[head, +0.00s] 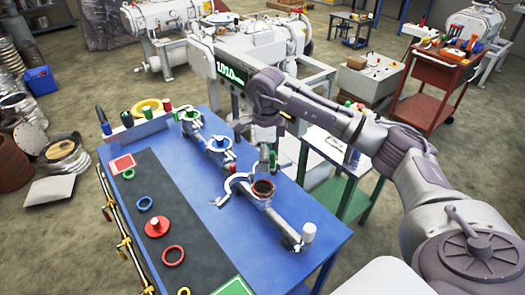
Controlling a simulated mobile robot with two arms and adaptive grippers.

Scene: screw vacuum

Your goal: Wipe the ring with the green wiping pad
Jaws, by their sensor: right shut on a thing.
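My right gripper (267,150) points down over the blue table, above an open pipe flange (262,197). It is shut on a small, partly hidden thing with green on it; I cannot tell its exact shape. A brownish-orange ring (264,187) sits on the flange, just below the gripper; I cannot tell whether the held thing touches it. A flat green pad (233,287) lies at the front end of the dark mat, cut by the frame edge. Loose green (129,174), blue (144,204) and red (173,255) rings lie on the mat. My left gripper is not in view.
An open metal clamp (233,187) is beside the flange. More clamped flanges (217,146) stand on the pipe behind. A red pad (122,164) and a red knobbed disc (157,227) lie on the dark mat (190,210). The blue table (312,260) is bare at front right.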

